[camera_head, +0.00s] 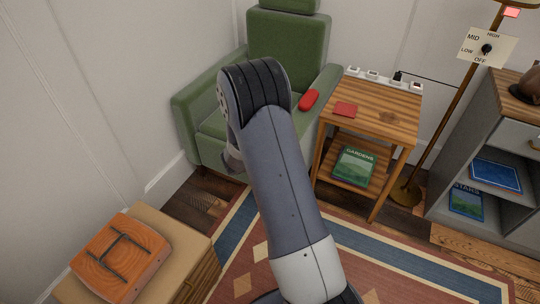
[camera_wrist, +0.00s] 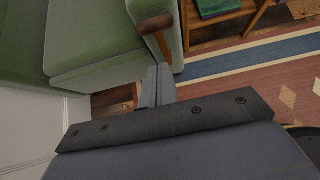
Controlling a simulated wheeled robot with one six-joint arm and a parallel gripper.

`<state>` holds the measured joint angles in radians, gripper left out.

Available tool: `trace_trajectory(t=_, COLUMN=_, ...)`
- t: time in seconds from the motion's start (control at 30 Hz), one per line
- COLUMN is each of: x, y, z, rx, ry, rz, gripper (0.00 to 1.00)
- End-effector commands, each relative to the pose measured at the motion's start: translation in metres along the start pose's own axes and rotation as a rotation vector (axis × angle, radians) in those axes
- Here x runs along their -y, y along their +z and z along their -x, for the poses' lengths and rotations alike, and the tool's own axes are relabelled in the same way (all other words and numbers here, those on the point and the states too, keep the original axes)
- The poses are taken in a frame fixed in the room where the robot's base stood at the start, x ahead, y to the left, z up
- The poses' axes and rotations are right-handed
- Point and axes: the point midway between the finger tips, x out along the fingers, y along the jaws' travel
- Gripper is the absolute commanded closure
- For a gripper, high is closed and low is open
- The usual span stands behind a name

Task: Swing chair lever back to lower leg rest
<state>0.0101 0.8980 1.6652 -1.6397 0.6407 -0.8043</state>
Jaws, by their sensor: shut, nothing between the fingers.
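The green armchair (camera_head: 288,40) stands against the back wall in the head view, its seat and front partly hidden behind my arm. It also fills the upper left of the wrist view (camera_wrist: 110,35). A brown wooden lever (camera_wrist: 157,24) shows at the chair's side in the wrist view; I cannot make it out in the head view. My gripper (camera_wrist: 156,72) is shut and empty, its tips close below the lever, beside the chair's green front; contact cannot be told. In the head view my forearm hides the fingers. Whether the leg rest is raised is unclear.
A red object (camera_head: 309,100) lies on the chair's right armrest. A wooden side table (camera_head: 375,97) stands right of the chair, with a grey shelf unit (camera_head: 490,135) and lamp pole (camera_head: 446,115) beyond. A cardboard-coloured box (camera_head: 190,238) is front left. Patterned rug (camera_head: 400,255) covers the open floor.

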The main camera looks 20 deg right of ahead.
Motion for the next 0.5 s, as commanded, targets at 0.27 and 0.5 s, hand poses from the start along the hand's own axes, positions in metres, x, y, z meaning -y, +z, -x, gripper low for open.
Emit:
trace_trajectory(t=0.27, x=0.0, y=0.001, z=0.021, rx=-0.002, ry=0.001, rz=0.001, gripper=1.0)
trace_trajectory(t=0.5, x=0.0, y=0.001, z=0.021, rx=-0.002, ry=0.0, rz=0.001, gripper=1.0)
